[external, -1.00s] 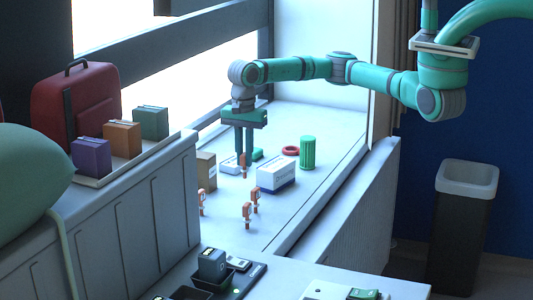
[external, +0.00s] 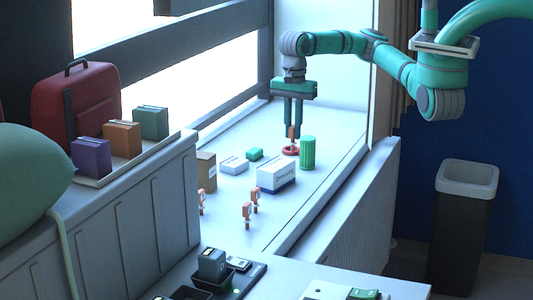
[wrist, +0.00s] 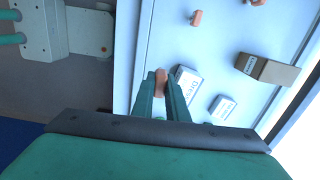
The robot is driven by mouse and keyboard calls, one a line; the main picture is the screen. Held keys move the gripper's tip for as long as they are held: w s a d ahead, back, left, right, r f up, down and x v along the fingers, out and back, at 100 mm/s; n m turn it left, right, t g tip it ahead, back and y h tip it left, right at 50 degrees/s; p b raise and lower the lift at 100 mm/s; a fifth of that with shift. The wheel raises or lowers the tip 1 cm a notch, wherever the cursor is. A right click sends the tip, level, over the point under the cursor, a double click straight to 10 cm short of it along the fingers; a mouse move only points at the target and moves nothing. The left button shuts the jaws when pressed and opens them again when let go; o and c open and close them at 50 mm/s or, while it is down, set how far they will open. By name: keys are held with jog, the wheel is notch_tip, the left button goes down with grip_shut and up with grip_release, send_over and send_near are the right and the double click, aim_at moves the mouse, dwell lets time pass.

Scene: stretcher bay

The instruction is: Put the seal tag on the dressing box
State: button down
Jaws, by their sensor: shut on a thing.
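My gripper (external: 292,124) is shut on an orange seal tag (external: 292,134), which hangs upright between the fingertips. In the wrist view the held tag (wrist: 160,82) shows between the green fingers (wrist: 161,88). The dressing box (external: 276,177) is white with a blue lower band and stands on the sill. In the external view it is in front of and slightly left of the gripper, apart from the tag. The wrist view shows the lettered box (wrist: 188,84) just right of the fingers, partly covered by one.
A red ring (external: 290,150) and a ribbed green cylinder (external: 307,153) are near the gripper. A white box (external: 234,165), a green block (external: 255,154) and a brown box (external: 206,171) stand left. Several other orange tags (external: 247,214) stand at the front. The sill's front right is clear.

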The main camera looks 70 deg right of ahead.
jog(key=s+d+r, duration=0.4)
jog(key=s+d, duration=0.3)
jog(key=s, duration=0.1)
send_over(285, 165)
jog(key=shift+f, duration=6.3)
jog(key=shift+d, duration=0.1)
jog(key=c, duration=1.7)
grip_release()
jog(key=shift+f, duration=0.15)
jog(key=shift+c, duration=0.2)
